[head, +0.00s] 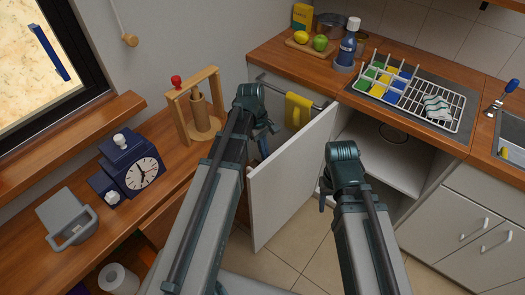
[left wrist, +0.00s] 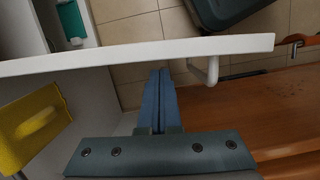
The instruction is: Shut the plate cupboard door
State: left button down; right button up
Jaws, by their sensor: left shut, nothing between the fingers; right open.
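The plate cupboard door (head: 288,185), a plain white panel, stands wide open from the counter front. The open cupboard (head: 378,158) shows to its right, with a pale shelf inside. In the left wrist view the door (left wrist: 130,54) is a white band seen along its edge, with a light handle (left wrist: 208,70) on the near face. My left gripper (head: 263,146) is shut and empty on that handle side. Its fingers (left wrist: 160,98) point at the door close to the handle; contact is unclear. My right gripper (head: 326,195) is open and empty, right of the door before the cupboard.
A yellow towel (head: 298,110) hangs on a rail left of the door's hinge side. A dish rack (head: 450,100) and a blue bottle (head: 347,45) stand on the counter above. A wooden side counter (head: 160,180) with a clock (head: 142,173) lies left.

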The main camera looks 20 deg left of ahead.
pick_arm(q)
jog(key=shift+b+x, duration=0.95)
jog(key=shift+x, duration=0.6)
pick_arm(e)
jog(key=shift+f, duration=1.5)
